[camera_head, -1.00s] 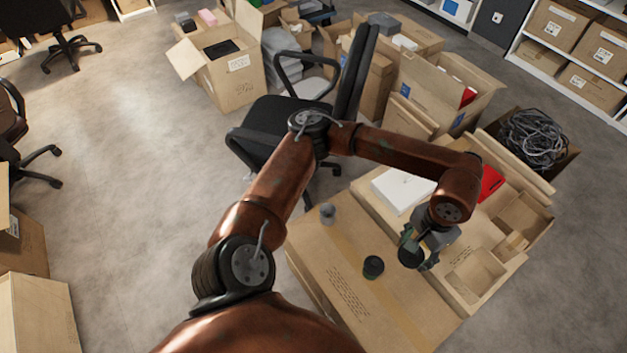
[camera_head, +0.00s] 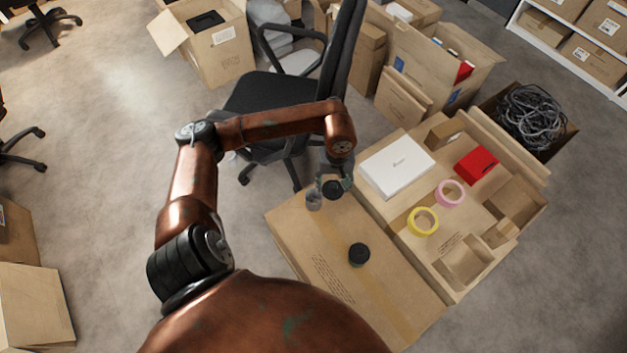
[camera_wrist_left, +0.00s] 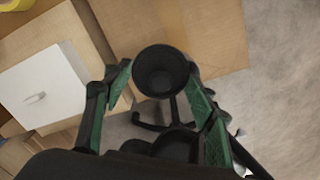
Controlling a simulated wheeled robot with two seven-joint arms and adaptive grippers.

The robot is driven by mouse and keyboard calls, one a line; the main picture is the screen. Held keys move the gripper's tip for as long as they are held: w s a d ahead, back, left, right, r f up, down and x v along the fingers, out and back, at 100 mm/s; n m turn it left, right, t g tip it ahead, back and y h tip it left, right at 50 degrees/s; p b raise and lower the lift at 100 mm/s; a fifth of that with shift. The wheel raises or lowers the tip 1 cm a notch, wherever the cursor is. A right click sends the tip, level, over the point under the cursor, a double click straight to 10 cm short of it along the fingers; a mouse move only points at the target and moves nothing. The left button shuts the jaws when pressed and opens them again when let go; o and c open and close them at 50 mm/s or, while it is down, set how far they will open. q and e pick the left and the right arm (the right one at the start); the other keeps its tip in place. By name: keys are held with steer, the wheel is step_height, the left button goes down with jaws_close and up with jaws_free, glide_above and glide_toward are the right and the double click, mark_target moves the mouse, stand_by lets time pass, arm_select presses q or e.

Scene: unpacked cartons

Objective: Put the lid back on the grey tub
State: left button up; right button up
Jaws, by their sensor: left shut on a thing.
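I cannot make out the tub in the wrist view. My right gripper is not in view.
A dark round container (camera_head: 359,255) stands on the closed carton (camera_head: 310,255). An adjoining carton holds a white box (camera_head: 397,166), a red box (camera_head: 476,164), yellow tape (camera_head: 423,222) and pink tape (camera_head: 451,193). A black office chair (camera_head: 270,105) stands behind the gripper.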

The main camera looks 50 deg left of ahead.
arm_select(q)
steer(key=shift+s+a+f+n+b, duration=0.5)
steer(key=shift+a+f, duration=0.65)
steer(key=shift+f, duration=0.6)
steer(key=shift+s+a+f+n+b, duration=0.35)
steer(key=shift+a+f+n+b, duration=0.3)
steer(key=shift+a+f, duration=0.85)
steer(key=shift+s+a+f+n+b, duration=0.5)
steer(key=shift+a+f, duration=0.3)
steer(key=shift+f, duration=1.25)
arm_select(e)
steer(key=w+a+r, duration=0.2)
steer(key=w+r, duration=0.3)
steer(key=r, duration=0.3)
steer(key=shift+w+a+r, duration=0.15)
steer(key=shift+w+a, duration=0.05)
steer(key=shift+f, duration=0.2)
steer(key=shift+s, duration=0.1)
arm_select(q)
steer(key=shift+f+b, duration=0.2)
steer(key=shift+b, duration=0.25)
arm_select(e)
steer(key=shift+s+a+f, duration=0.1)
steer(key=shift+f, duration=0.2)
